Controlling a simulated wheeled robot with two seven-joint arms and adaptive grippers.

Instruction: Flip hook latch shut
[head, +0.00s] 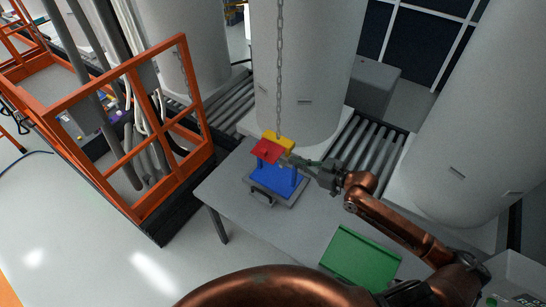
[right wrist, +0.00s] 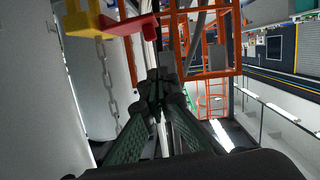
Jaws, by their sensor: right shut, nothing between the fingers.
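The yellow hook (head: 283,140) hangs at the end of a chain (head: 280,75). The red latch (head: 266,151) is at its left side. In the right wrist view the yellow hook (right wrist: 82,20) and red latch (right wrist: 130,26) show at the upper left. A blue lifting frame (head: 277,181) stands right under the hook; I cannot tell whether it is engaged. My right gripper (head: 293,160) is shut and empty, with its tips just right of the hook and latch. In the right wrist view its fingers (right wrist: 160,76) meet, apart from the latch in the picture. My left gripper is out of view.
The blue frame is on a grey table (head: 232,190) with a green tray (head: 360,258) at its front. Large pale tanks (head: 305,60) and a roller conveyor (head: 362,150) stand behind. An orange railed platform (head: 125,140) is at left.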

